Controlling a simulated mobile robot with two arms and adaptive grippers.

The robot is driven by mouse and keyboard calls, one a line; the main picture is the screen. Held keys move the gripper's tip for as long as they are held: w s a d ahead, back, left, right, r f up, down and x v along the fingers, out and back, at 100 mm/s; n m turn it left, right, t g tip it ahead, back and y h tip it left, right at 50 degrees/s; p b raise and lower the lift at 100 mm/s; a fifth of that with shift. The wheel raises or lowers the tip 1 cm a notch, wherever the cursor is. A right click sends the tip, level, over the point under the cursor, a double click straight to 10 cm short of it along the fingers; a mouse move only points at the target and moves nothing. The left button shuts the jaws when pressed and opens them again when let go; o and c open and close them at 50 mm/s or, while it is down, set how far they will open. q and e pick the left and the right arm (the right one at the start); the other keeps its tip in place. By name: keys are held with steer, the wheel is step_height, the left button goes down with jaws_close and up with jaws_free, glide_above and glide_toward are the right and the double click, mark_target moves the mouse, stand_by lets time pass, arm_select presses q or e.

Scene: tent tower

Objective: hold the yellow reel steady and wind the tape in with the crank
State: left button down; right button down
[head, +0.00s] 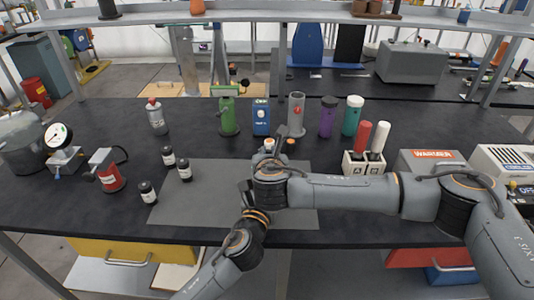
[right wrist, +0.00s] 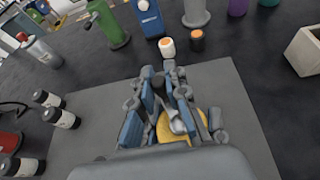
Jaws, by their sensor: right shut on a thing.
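The yellow reel (right wrist: 170,128) shows in the right wrist view, partly hidden under gripper fingers, over the grey mat (right wrist: 85,140). A metal piece that looks like its crank (right wrist: 178,120) lies across it. My right gripper (right wrist: 165,88) is shut on what looks like the crank's dark knob, between blue-padded fingers. In the head view my right gripper (head: 268,170) hides the reel. My left arm comes up from the bottom to the same spot; its gripper (head: 246,190) is mostly covered, so its grip cannot be made out. The tape cannot be made out.
Behind the mat stand two small capped bottles (right wrist: 167,47), a green canister (head: 228,117), a blue box (head: 261,117) and taller cylinders. Dark bottles (head: 184,170) stand on the left. A white block with red and white tubes (head: 361,160) is on the right.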

mark_target(270, 150)
steer(key=shift+d, duration=0.1)
stand_by(0.3)
steer(key=c, duration=1.3)
jaws_free()
step_height(270, 150, up, 10)
steer(key=shift+c, duration=0.2)
